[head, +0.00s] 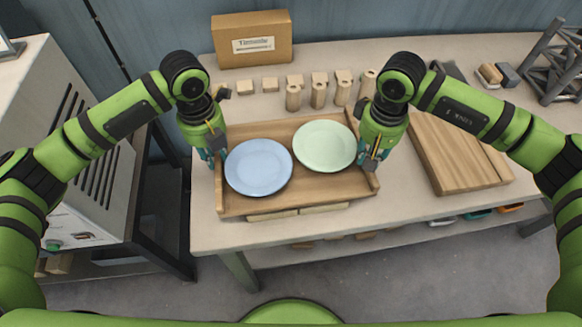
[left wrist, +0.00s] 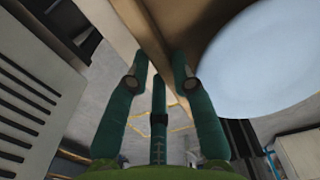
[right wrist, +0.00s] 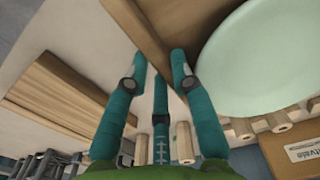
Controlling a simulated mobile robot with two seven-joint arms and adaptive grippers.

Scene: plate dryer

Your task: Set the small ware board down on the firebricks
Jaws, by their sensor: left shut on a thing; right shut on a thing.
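The small ware board (head: 296,205) is a brown wooden tray with raised end walls. It carries a pale blue plate (head: 258,167) on the left and a pale green plate (head: 325,146) on the right. My left gripper (head: 212,158) is shut on its left end wall, which shows between the fingers in the left wrist view (left wrist: 150,35). My right gripper (head: 372,158) is shut on its right end wall, also in the right wrist view (right wrist: 152,32). Pale firebricks (head: 272,216) peek out below the front edge. I cannot tell whether the board touches them.
Wooden posts (head: 318,95) and small blocks stand close behind the board. A cardboard box (head: 252,38) is at the back. Stacked wooden boards (head: 455,160) lie to the right, with a dark metal rack (head: 550,62) beyond. A grey dryer cabinet (head: 75,110) stands left of the table.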

